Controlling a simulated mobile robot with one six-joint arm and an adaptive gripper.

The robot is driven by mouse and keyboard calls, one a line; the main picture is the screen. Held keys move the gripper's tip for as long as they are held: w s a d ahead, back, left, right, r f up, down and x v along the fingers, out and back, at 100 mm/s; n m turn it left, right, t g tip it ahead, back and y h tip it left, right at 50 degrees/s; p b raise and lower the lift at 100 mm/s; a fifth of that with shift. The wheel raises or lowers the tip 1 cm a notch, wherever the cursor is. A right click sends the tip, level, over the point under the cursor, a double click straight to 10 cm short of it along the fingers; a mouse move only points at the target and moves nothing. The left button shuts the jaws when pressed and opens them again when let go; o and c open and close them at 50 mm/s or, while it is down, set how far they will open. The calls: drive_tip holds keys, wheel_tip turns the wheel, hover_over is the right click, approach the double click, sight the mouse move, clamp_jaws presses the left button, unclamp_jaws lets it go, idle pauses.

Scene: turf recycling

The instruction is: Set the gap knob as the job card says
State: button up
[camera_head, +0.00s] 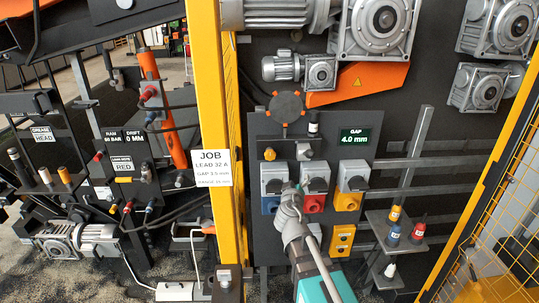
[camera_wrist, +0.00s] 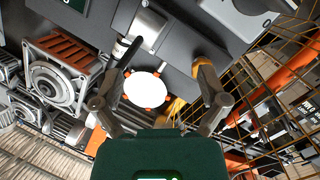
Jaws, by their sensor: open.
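The job card (camera_head: 212,168) hangs on the yellow post and reads "JOB", "LEAD 32 A", "GAP 3.5 mm"; its last line is hard to read. The GAP display (camera_head: 355,137) on the dark panel reads 4.0 mm. A grey knob (camera_head: 304,151) sits left of the display; I cannot tell whether it is the gap knob. My gripper (camera_head: 290,190) is in front of the panel's lower part, by the coloured switch boxes. In the wrist view my gripper (camera_wrist: 160,72) is open, its fingers wide apart. A white oval disc with orange edges (camera_wrist: 145,89) shows between them, with nothing gripped.
Blue, red and yellow switch boxes (camera_head: 314,178) stand in a row behind my gripper, partly hidden by it. A yellow button box (camera_head: 341,240) is below. A small shelf with coloured bottles (camera_head: 393,235) stands right. Yellow mesh fencing (camera_head: 490,190) bounds the right side.

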sight(270, 156)
drive_tip(key=a+r+n+t+y, duration=0.1)
drive_tip(key=a+n+y, duration=0.3)
drive_tip(key=a, duration=0.4)
drive_tip(key=shift+r+y, duration=0.3)
drive_tip(key=shift+r, duration=0.3)
drive_tip(key=shift+w, duration=0.15)
drive_tip(key=w, duration=0.4)
drive_tip(key=w+a, duration=0.1)
drive_tip(key=w, duration=0.8)
drive_tip(key=shift+w+a, duration=0.3)
drive_tip(key=c, duration=1.2)
drive_tip(key=shift+o, duration=0.2)
